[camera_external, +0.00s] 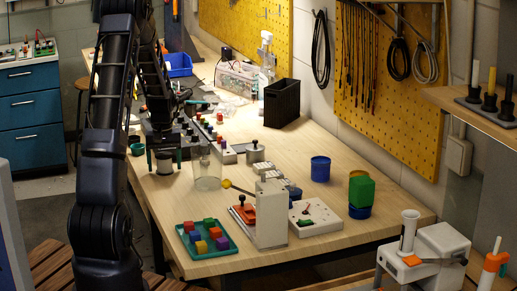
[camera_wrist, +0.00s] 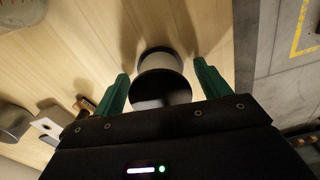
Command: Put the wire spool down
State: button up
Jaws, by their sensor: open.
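The wire spool (camera_wrist: 160,88) has a dark round end and a paler grey band. In the wrist view it stands between the green fingers of my gripper (camera_wrist: 160,72), with a visible gap on both sides. In the external view the spool (camera_external: 165,166) appears to rest on the wooden bench, near its left edge. My gripper (camera_external: 164,158) points down over it with the fingers open. The spool's top is partly hidden by the gripper in the external view.
A clear glass jar (camera_external: 207,172) stands just right of the spool. A green tray (camera_external: 205,246) with several coloured cubes lies nearer the front. A row of coloured knobs (camera_external: 214,136) is behind. The bench's left edge is close to the spool.

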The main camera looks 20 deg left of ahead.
aim_at(164, 155)
notch_tip(164, 155, up, 11)
jog(key=shift+r, duration=0.65)
jog(key=s+d+r+m+t, duration=0.2)
jog(key=s+d+r+m, duration=0.2)
jog(key=s+d+r, duration=1.15)
jog(key=s+d+m+t, duration=0.1)
jog(key=s+d, duration=0.1)
jog(key=s, duration=0.9)
jog(key=s+d+m+t, duration=0.1)
jog(key=s+d+m, duration=0.1)
jog(key=s, duration=0.9)
jog(key=shift+s+d+r+t, duration=0.3)
jog(key=shift+d+r, duration=0.15)
jog(key=shift+d, duration=0.35)
